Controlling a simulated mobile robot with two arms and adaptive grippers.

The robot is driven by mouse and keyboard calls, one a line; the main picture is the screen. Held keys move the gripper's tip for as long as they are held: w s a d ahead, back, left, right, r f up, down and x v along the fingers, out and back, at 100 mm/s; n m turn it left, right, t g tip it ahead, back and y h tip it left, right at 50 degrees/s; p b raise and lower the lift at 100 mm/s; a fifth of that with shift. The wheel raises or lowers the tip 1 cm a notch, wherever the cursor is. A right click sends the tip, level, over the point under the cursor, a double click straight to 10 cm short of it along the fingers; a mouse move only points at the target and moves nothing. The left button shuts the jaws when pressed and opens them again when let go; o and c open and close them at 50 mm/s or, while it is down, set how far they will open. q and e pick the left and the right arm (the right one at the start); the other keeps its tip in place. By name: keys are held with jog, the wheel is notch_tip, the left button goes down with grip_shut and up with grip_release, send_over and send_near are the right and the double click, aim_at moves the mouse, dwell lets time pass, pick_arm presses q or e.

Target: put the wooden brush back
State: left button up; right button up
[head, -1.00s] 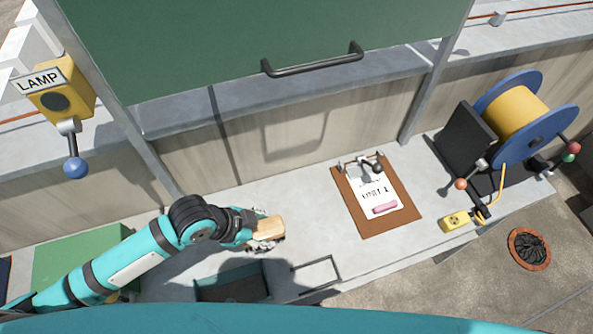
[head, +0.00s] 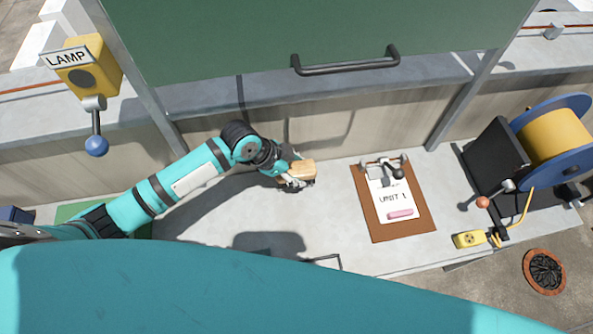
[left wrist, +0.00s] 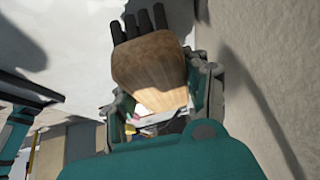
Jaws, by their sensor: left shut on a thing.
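The wooden brush (head: 297,171) is held in my left gripper (head: 294,181), above the light grey bench top and left of the clipboard. In the left wrist view the brush (left wrist: 150,72) shows a pale wooden body with dark bristle tufts at its far end. The left gripper's fingers (left wrist: 158,112) are shut on the brush from both sides. My right gripper is not in view.
A brown clipboard (head: 370,217) with a "UNIT 1" sheet lies right of the brush. A blue and yellow cable reel (head: 556,140), a yellow socket (head: 468,240) and a lamp switch box (head: 92,78) stand around. A green panel with a handle (head: 345,66) hangs above.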

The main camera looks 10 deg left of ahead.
aim_at(296, 175)
pick_arm(q)
jog(key=f, duration=0.1)
jog(key=w+f+p, duration=0.1)
jog(key=f, duration=0.1)
jog(key=shift+f, duration=0.35)
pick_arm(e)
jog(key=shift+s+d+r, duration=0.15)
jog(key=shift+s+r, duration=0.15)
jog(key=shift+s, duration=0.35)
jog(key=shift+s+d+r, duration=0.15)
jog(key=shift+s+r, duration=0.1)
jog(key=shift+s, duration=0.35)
pick_arm(q)
jog(key=o, duration=1.1)
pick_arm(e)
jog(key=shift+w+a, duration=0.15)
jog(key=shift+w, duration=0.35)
